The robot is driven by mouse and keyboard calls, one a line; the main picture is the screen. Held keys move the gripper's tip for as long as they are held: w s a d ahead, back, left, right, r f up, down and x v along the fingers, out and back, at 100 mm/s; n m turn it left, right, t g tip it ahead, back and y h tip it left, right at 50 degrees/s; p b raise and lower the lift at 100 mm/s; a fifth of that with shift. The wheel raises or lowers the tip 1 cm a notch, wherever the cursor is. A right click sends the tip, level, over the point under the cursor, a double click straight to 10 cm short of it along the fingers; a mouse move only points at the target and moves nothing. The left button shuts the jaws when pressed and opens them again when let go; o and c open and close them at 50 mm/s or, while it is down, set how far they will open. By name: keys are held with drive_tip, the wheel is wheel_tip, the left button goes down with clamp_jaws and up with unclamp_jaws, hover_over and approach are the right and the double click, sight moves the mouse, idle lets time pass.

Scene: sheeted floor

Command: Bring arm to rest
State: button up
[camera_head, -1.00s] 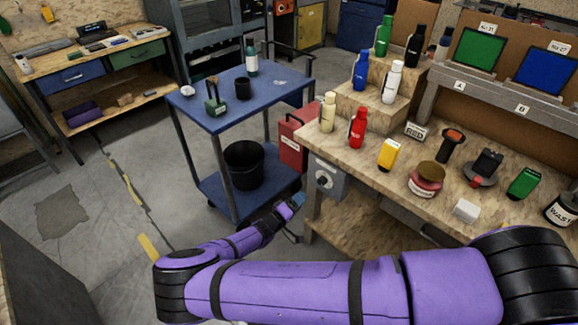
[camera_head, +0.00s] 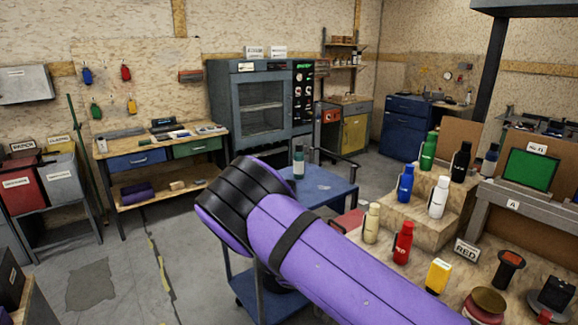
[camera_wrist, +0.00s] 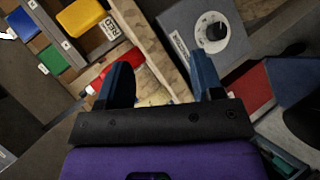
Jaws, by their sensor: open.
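My gripper (camera_wrist: 160,60) shows in the wrist view with its two blue fingers spread apart and nothing between them. Below and beyond the fingers are the wooden workbench edge and a grey box with a dial (camera_wrist: 211,32). In the head view my purple arm rises from the lower right across the middle, its black joint over the blue cart (camera_head: 330,187). My gripper is hidden in that view.
The workbench at right holds a red bottle (camera_head: 402,243), a cream bottle (camera_head: 371,223), a yellow item (camera_head: 438,276) and several bottles on a wooden step. A desk (camera_head: 160,150) and grey cabinet (camera_head: 262,110) stand behind. Floor at left is mostly clear.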

drive_tip(key=s+d+r+g+y, duration=0.1)
drive_tip(key=s+d+r+y, duration=0.2)
drive_tip(key=r, duration=0.7)
drive_tip(key=s+d+r+m+y, duration=0.1)
drive_tip(key=s+d+r+y, duration=0.15)
drive_tip(key=r, duration=0.75)
drive_tip(key=s+d+r+g+y, duration=0.1)
drive_tip(key=s+d+r+y, duration=0.25)
drive_tip(key=r, duration=0.65)
drive_tip(key=s+d+r+n+t+y, duration=0.1)
drive_tip(key=s+d+r+t, duration=0.1)
drive_tip(key=s+r, duration=0.5)
drive_tip(key=s+d+r+n+t+y, duration=0.1)
drive_tip(key=s+d+r+t+y, duration=0.1)
drive_tip(key=s+r, duration=0.6)
drive_tip(key=s+d+t, duration=0.1)
drive_tip(key=s+t, duration=0.1)
drive_tip(key=s, duration=0.4)
